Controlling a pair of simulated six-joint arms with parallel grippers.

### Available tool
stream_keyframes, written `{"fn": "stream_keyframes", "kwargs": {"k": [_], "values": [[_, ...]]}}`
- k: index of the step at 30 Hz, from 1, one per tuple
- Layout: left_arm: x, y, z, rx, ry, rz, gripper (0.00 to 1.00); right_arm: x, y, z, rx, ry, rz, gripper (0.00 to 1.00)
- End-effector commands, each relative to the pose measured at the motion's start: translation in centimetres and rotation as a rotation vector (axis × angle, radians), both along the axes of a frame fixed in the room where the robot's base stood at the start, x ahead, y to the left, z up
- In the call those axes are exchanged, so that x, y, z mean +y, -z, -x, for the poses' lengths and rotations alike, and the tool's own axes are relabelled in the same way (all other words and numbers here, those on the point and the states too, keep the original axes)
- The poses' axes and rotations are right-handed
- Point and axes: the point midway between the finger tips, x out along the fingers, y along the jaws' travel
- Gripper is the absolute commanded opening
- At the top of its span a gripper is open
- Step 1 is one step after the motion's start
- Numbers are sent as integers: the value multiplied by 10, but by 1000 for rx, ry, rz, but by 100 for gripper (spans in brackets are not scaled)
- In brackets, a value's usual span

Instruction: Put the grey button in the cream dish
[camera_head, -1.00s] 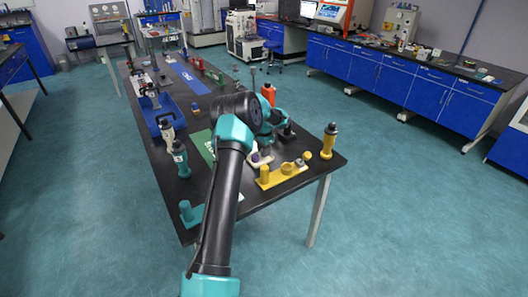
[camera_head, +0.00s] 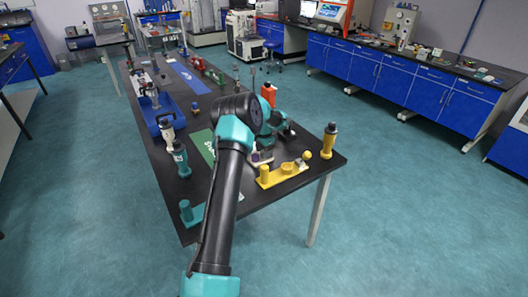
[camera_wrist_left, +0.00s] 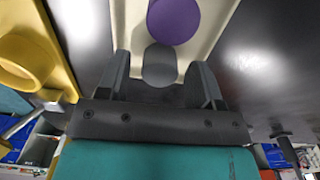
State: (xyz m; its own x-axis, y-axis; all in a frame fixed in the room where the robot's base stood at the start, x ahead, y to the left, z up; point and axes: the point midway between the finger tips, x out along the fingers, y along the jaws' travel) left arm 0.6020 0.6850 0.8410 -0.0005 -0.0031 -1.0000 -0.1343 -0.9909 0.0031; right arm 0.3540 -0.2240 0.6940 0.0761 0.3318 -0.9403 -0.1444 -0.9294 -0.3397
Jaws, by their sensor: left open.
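The cream dish (camera_wrist_left: 133,27) lies on the dark table and runs up the middle of the left wrist view; in the head view its near end (camera_head: 262,160) shows beside my arm. A purple round button (camera_wrist_left: 174,20) is in the dish. The grey button (camera_wrist_left: 159,65) appears over the dish, just below the purple one, between my left fingers. My left gripper (camera_wrist_left: 160,78) is open, with a gap on each side of the grey button. In the head view my left arm partly hides the dish. My right gripper is not in view.
A red bottle (camera_head: 268,92) is behind my wrist. The front right table edge is close.

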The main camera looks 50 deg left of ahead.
Motion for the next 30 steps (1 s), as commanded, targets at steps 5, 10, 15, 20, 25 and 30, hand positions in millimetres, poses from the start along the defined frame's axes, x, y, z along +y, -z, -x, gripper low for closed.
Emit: {"fn": "stream_keyframes", "kwargs": {"k": [5, 10, 15, 20, 25, 30], "values": [[0, -9, -1, -2, 0, -1, 60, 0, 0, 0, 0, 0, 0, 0], [0, -32, -1, -3, 0, -2, 60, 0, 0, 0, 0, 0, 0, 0], [0, -63, 0, -3, 0, -2, 60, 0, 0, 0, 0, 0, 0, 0], [0, -93, -1, -3, 1, -2, 60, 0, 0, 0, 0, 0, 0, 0], [1, -115, 0, -1, 0, -1, 60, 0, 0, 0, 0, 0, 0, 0], [0, -122, 0, -1, 0, 0, 60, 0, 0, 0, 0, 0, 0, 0]]}}
